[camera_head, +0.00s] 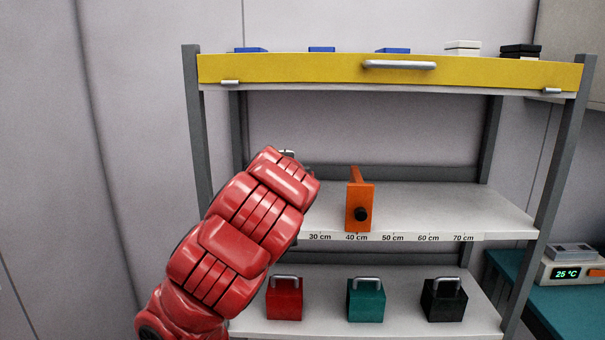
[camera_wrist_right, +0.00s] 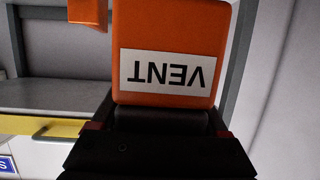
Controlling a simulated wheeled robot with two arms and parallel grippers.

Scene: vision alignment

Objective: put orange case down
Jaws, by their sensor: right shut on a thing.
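The orange case (camera_wrist_right: 170,30) fills the top middle of the right wrist view, with a white label reading VENT upside down. My right gripper (camera_wrist_right: 168,118), black, is shut on it. In the head view a red arm, which I take for my right one, reaches to the left part of the middle shelf (camera_head: 430,205). It hides its gripper and the case there. Whether the case touches the shelf cannot be told. My left gripper is not in view.
An orange block with a black knob (camera_head: 360,205) stands on the middle shelf at the 40 cm mark; right of it is clear. A yellow drawer front (camera_head: 300,70) spans above. Red (camera_head: 284,300), teal (camera_head: 366,300) and black (camera_head: 444,302) handled blocks stand below.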

